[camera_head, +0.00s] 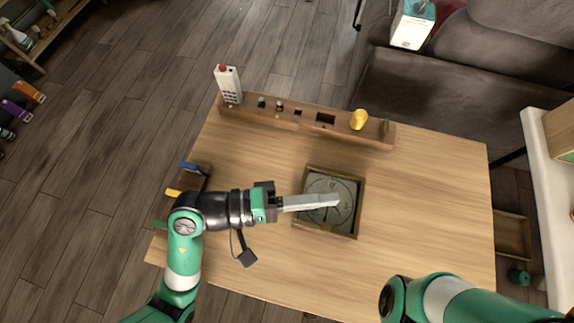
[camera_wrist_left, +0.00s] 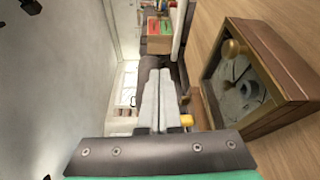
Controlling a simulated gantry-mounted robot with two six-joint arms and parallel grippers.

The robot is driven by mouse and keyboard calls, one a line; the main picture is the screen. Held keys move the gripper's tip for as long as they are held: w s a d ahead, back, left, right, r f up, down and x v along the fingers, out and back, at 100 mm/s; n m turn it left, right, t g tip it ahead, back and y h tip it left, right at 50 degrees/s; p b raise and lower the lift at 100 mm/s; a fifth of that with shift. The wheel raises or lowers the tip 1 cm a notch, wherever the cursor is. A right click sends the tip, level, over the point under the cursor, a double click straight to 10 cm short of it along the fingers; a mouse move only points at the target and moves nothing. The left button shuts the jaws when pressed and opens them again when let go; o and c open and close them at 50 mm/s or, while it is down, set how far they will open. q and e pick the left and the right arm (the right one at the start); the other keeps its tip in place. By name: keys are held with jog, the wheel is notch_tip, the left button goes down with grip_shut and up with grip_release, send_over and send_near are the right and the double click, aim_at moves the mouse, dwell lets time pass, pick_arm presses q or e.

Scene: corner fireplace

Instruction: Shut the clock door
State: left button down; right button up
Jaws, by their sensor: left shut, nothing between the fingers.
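The clock (camera_head: 357,228) is a square wooden box with a grey-green round face, lying on the table with its face up. In the left wrist view the clock (camera_wrist_left: 290,65) is at the right, with a round wooden knob (camera_wrist_left: 236,48) and small grey parts inside its frame. I cannot make out the door apart from the frame or tell how far it is open. My left gripper (camera_head: 338,200) reaches in from the left, its long grey fingers shut and empty over the clock face in the head view. The fingers (camera_wrist_left: 160,78) also show together in the left wrist view, left of the clock.
A wooden rack (camera_head: 300,118) along the table's back edge holds a white device (camera_head: 228,85), small items and a yellow piece (camera_head: 358,119). Coloured-handled tools (camera_head: 190,168) are at the left edge. My right arm (camera_head: 450,300) is at bottom right. The table (camera_head: 430,200) is clear right of the clock.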

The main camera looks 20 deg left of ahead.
pick_arm(q)
notch_tip(320, 180, up, 5)
jog(key=p, duration=0.4)
jog(key=s+a+f, duration=0.1)
jog(key=a+f, duration=0.3)
jog(key=a, duration=0.5)
jog(key=shift+a+f, duration=0.2)
jog(key=shift+f, duration=0.15)
jog(key=shift+s+r, duration=0.1)
